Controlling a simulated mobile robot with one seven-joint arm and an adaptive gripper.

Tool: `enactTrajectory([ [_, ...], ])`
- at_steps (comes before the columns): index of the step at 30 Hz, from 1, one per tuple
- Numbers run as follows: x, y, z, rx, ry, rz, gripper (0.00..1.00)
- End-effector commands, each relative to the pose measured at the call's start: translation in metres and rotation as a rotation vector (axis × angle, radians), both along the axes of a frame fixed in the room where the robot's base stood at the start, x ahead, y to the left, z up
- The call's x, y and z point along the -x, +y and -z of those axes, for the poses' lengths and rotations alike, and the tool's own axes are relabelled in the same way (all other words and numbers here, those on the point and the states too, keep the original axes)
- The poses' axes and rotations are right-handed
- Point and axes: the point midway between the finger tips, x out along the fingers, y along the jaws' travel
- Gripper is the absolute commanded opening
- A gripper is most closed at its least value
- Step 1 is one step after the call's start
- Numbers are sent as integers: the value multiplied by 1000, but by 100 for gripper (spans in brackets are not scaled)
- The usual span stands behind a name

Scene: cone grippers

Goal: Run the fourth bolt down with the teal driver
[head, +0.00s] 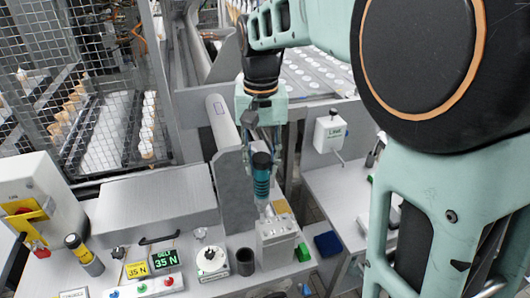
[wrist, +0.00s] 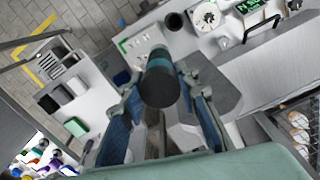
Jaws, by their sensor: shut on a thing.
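The teal driver (head: 262,182) has a dark cap and teal bands. It hangs roughly upright, tip down, in my gripper (head: 264,160). In the wrist view the dark end of the driver (wrist: 160,86) faces the camera, between the two blue-padded fingers of my gripper (wrist: 165,104), which is shut on it. A light grey metal block (head: 277,240) stands on the bench just below the driver's tip; part of it shows beyond the driver in the wrist view (wrist: 146,42). The bolts are too small to tell apart. I cannot tell whether the tip touches a bolt.
A dark cup (head: 245,262) and a white round dial (head: 211,262) stand left of the block. A lit display reading 35 N (head: 166,260) is further left. A blue bin (head: 327,244) is right.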

Motion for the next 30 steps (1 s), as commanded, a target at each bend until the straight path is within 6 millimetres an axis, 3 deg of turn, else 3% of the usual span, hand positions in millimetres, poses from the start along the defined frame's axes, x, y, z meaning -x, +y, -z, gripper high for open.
enactTrajectory([
  [8, 0, 1, 0, -1, -1, 0, 0],
  [24, 1, 1, 43, 0, -1, -1, 0],
  [30, 0, 1, 51, -1, -1, 0, 0],
])
